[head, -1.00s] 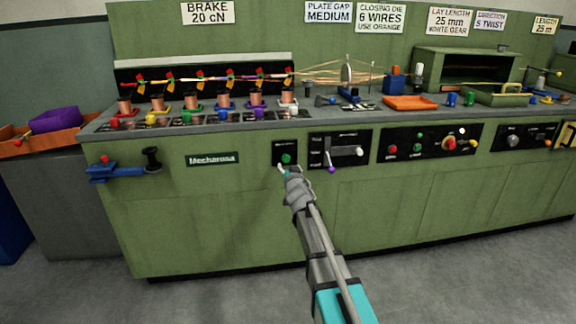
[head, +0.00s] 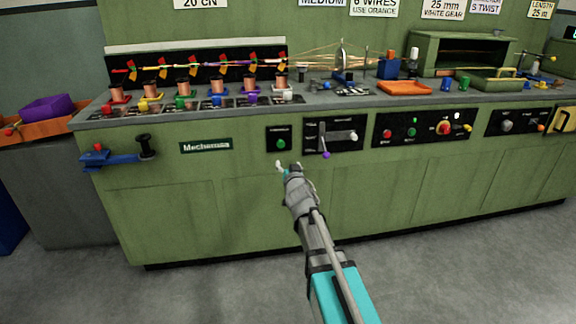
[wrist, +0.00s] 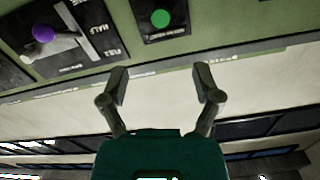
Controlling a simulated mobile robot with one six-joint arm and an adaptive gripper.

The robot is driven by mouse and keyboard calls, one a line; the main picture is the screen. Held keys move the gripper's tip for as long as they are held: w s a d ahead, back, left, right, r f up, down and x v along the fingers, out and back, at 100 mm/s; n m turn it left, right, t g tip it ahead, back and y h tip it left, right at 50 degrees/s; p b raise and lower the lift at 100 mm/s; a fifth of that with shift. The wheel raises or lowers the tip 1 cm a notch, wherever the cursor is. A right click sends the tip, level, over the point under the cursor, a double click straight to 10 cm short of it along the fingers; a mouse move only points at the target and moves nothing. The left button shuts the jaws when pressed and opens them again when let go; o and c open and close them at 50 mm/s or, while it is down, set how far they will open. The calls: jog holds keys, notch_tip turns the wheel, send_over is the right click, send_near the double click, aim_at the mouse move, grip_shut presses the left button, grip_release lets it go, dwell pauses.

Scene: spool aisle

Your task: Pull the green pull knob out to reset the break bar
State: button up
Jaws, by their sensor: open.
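The green pull knob (head: 281,144) sits on a small black panel on the front of the green machine. In the wrist view the green knob (wrist: 160,18) is a round face near the top, beyond the fingertips and a little left of the middle of the gap. My gripper (head: 287,167) is open and empty, in front of the machine and lower in the picture than the knob. In the wrist view both fingers of my gripper (wrist: 160,84) are spread apart, with nothing between them. They do not touch the knob.
A lever panel with a purple knob (head: 326,155) is just right of the green knob. Farther right are a panel with a red-and-yellow switch (head: 444,128) and a yellow handle (head: 565,120). A blue bracket (head: 118,160) sticks out at the left. Floor in front is clear.

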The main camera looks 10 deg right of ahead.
jog(key=s+d+f+m+g+h, duration=0.1)
jog(key=s+d+f+g+h, duration=0.25)
jog(key=s+f+g, duration=0.7)
jog(key=s+a+f+n+g+y, duration=0.2)
jog(key=s+f+g, duration=0.2)
jog(key=s, duration=0.6)
jog(key=s+a+f+n+g+y, duration=0.15)
jog(key=s+f+g, duration=0.25)
jog(key=s, duration=0.6)
notch_tip(320, 180, up, 38)
jog(key=p, duration=3.8)
jog(key=shift+d, duration=0.15)
jog(key=shift+t, duration=0.25)
